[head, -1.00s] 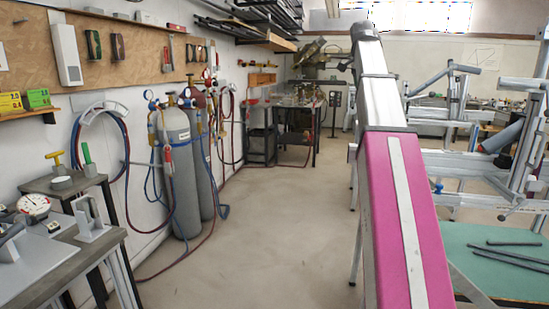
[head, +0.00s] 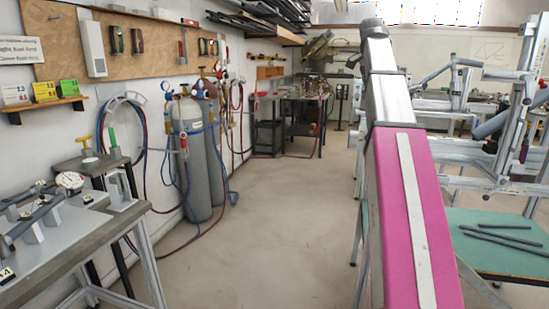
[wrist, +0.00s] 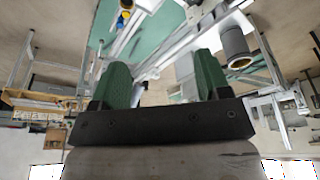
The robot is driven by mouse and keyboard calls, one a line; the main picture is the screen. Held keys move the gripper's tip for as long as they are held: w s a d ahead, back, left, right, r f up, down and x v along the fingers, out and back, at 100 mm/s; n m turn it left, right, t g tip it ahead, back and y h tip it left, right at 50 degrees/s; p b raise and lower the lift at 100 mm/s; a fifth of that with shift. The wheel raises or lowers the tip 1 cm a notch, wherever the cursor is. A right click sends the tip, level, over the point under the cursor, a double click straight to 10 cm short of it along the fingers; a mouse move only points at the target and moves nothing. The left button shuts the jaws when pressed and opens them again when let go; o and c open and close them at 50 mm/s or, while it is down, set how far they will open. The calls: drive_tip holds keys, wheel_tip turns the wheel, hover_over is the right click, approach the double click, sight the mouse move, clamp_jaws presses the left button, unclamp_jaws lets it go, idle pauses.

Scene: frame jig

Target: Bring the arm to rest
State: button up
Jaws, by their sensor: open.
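My gripper (wrist: 162,72) shows in the wrist view, with two green fingers standing well apart on a dark bar. It is open, and nothing is held between the fingers. Behind the fingers are silver frame tubes and a green surface, apart from the gripper as far as I can tell. The wrist picture appears upside down, with windows along its bottom edge. In the head view my pink and silver arm (head: 405,215) stretches forward and up on the right. I cannot make out the gripper's fingers there.
A workbench (head: 110,225) with a dial gauge (head: 70,181) stands at the left. Grey gas cylinders (head: 195,160) with hoses stand by the wall. A green table (head: 495,258) bearing dark rods and a silver frame jig (head: 510,150) are at the right. The middle floor (head: 255,240) is clear.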

drive_tip(key=a+f+n+y, duration=0.1)
drive_tip(key=a+f+n, duration=0.25)
drive_tip(key=f, duration=1.55)
drive_tip(key=a+f+n, duration=0.3)
drive_tip(key=a+f, duration=0.2)
drive_tip(key=f, duration=1.4)
drive_tip(key=s+a+f+n, duration=0.1)
drive_tip(key=s+a+f, duration=0.1)
drive_tip(key=s+f, duration=0.4)
drive_tip(key=s+a+f+n+g+y, duration=0.1)
drive_tip(key=s+f, duration=0.5)
drive_tip(key=f, duration=0.7)
drive_tip(key=s+a+f+n, duration=0.3)
drive_tip(key=s+a+f, duration=0.2)
drive_tip(key=f, duration=0.4)
drive_tip(key=shift+s+f+y, duration=0.25)
drive_tip(key=shift+s+y, duration=0.05)
drive_tip(key=shift+s, duration=0.15)
drive_tip(key=shift+n, duration=0.25)
